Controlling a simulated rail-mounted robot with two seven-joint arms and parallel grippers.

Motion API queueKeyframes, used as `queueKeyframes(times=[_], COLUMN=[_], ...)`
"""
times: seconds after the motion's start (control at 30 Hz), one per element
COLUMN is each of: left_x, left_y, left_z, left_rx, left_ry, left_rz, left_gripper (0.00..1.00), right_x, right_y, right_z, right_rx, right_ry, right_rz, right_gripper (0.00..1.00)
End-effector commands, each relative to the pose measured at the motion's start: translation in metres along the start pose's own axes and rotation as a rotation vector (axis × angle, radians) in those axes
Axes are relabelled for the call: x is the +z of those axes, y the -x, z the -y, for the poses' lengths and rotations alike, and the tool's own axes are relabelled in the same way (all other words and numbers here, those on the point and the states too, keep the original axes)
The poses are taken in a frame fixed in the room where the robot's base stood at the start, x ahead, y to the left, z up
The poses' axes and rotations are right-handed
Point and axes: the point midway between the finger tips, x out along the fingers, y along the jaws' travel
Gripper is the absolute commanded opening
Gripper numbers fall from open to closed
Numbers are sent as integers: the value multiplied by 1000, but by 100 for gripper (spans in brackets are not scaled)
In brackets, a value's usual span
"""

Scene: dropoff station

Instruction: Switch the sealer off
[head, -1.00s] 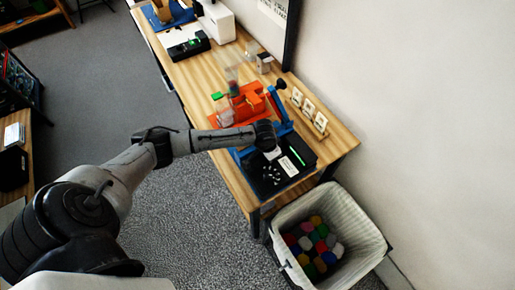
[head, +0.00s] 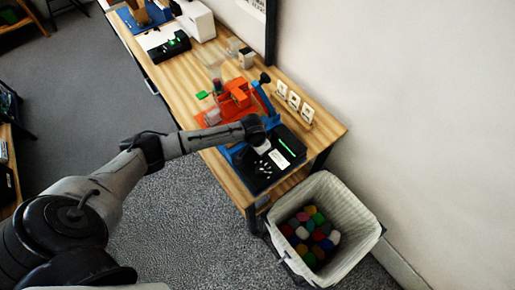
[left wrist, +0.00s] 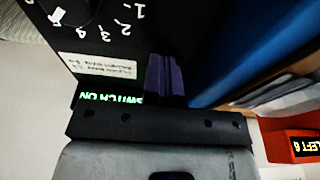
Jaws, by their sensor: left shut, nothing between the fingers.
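The sealer is a black panel (head: 270,168) with white labels and a lit green strip (head: 287,148), beside a blue frame and lever (head: 262,97), near the table's front end. White numbers and a white label (left wrist: 98,65) show on the black panel there. My left gripper (left wrist: 165,62) is shut and empty, with its dark purple fingers over the panel close to the lit words. I cannot tell whether they touch it. In the head view my wrist hides the fingers. My right gripper is not in view.
An orange machine (head: 235,95) stands behind the sealer; an orange block (left wrist: 295,145) reads "LEFT 8". White switch-like blocks (head: 294,101) stand by the wall. A lined bin (head: 345,215) with coloured pieces is below the table end. A black device (head: 170,48) lies further back.

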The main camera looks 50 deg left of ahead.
Motion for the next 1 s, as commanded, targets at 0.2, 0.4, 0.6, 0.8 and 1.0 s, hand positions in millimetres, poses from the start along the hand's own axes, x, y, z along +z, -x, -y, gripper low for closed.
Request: queueKeyframes(times=[0.2, 0.4, 0.6, 0.8, 1.0], left_x=[4, 6, 8, 7, 7], left_y=[7, 33, 60, 100, 125], left_z=[1, 0, 0, 0, 0], left_rx=[-6, -3, -1, -1, 0], left_ry=[0, -4, -9, -8, -7], left_rz=[2, 4, 0, 0, 2], left_gripper=[0, 0, 0, 0, 0], right_x=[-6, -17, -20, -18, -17], right_y=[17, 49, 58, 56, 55], right_z=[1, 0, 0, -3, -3], right_rx=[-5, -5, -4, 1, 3], right_ry=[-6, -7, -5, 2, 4], right_rz=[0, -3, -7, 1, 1], right_gripper=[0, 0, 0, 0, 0])
